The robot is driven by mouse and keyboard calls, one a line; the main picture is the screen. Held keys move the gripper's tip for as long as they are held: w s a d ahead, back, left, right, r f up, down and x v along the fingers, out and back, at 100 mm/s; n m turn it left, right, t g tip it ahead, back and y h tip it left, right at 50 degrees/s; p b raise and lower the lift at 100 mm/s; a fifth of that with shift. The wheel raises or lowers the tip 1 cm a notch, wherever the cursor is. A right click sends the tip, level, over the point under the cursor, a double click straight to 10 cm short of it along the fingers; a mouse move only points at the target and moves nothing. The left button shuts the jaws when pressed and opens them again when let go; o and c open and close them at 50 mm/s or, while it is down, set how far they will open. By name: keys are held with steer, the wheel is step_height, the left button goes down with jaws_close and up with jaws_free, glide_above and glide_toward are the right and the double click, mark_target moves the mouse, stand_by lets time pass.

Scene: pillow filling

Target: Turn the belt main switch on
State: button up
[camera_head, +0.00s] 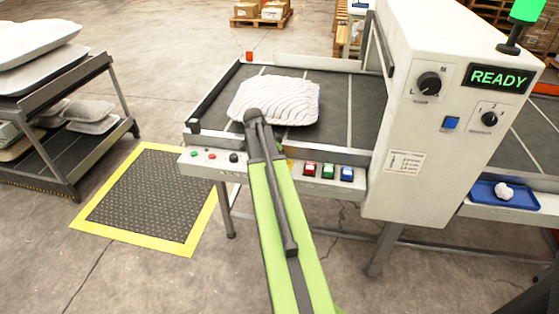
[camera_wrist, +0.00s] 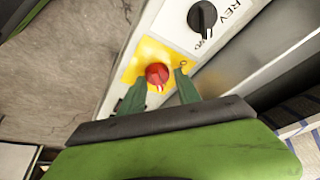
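The belt main switch appears in the wrist view as a red rotary knob (camera_wrist: 157,74) on a yellow plate, with a white mark on its lower edge. An "O" is printed on the plate to the right of the knob. My gripper (camera_wrist: 160,80) is open, with one green finger on each side of the red knob. I cannot tell whether either finger touches it. In the head view my green arm hides the gripper and the knob, and only a sliver of the yellow plate (camera_head: 290,164) shows.
A black selector knob (camera_wrist: 202,17) marked REV sits beside the yellow plate. A white striped pillow (camera_head: 277,100) lies on the dark belt (camera_head: 350,118). Several buttons line the front panel. The white cabinet (camera_head: 410,185) with a READY display (camera_head: 498,78) stands to the right.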

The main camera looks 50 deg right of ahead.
steer(key=o, duration=0.3)
steer(key=p+v, duration=1.6)
steer(key=v, duration=0.1)
steer(key=shift+a, duration=0.2)
steer(key=shift+w+r, duration=0.1)
steer(key=shift+r, duration=0.05)
